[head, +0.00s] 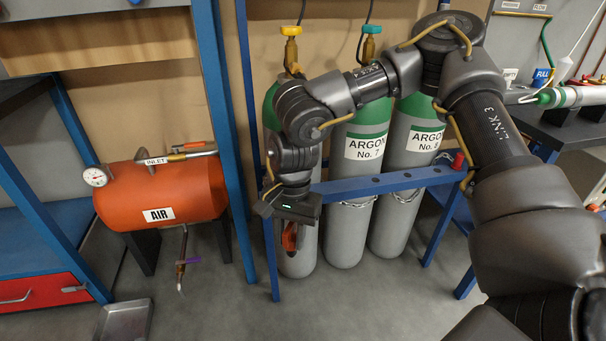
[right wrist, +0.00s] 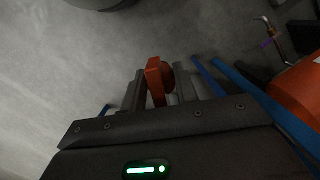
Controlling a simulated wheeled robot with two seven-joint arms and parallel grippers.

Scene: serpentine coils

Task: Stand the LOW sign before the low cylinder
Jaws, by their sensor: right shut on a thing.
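My right gripper (head: 288,238) hangs low in front of the leftmost gas cylinder (head: 298,262), shut on an orange-red thing (head: 290,236). The right wrist view shows this thing (right wrist: 155,82) between the two fingers; no lettering on it can be read, so I cannot tell if it is the LOW sign. Argon cylinder No. 7 (head: 346,220) and argon cylinder No. 8 (head: 399,215) stand to the right, grey with green shoulders. My arm hides the leftmost cylinder's label. Which cylinder is low cannot be told. My left gripper is out of view.
A blue rail (head: 385,182) crosses the cylinders. An orange air tank (head: 160,193) with a gauge stands at left, with a metal tray (head: 124,322) on the floor. A blue FULL sign (head: 543,77) stands on the dark bench at right. The floor before the cylinders is clear.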

